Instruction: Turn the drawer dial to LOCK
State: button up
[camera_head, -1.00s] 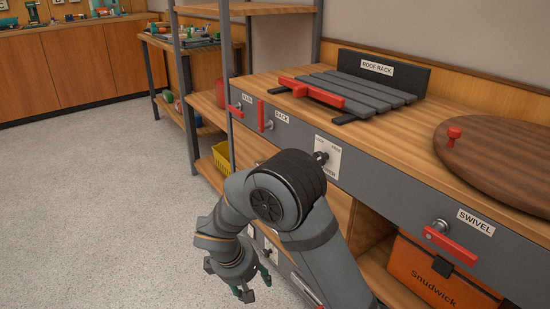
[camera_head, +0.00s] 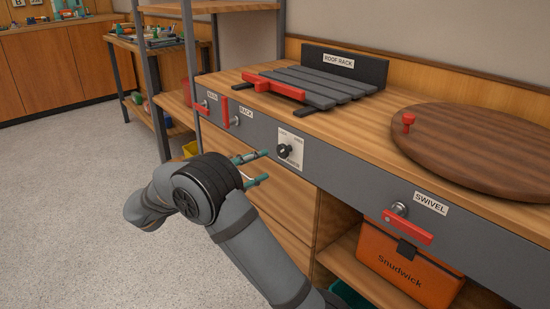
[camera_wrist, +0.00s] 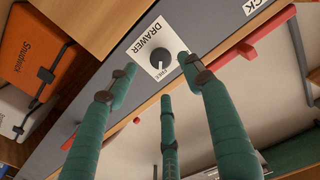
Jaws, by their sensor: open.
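The drawer dial is a round black knob (camera_head: 284,150) on a white label plate (camera_head: 293,143) on the grey front rail below the worktop. My gripper (camera_head: 262,166) has green fingers, spread open and empty, just left of the knob in the head view. In the wrist view the open fingers (camera_wrist: 160,80) point at the knob, apparently without touching it.
Red handles labelled RACK (camera_head: 226,113) and SWIVEL (camera_head: 408,228) flank the dial on the same rail. The roof rack (camera_head: 325,84) and a round wooden turntable (camera_head: 480,150) are on the worktop. An orange Snudwick box (camera_head: 405,265) sits below. Floor at left is clear.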

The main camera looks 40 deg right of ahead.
aim_at(281, 153)
jog(key=d+b, duration=0.2)
jog(key=d, duration=0.5)
jog(key=shift+w+d, duration=0.1)
jog(key=shift+d, duration=0.2)
jog(key=shift+c, duration=0.9)
jog(key=c, duration=0.9)
jog(key=shift+c, duration=0.2)
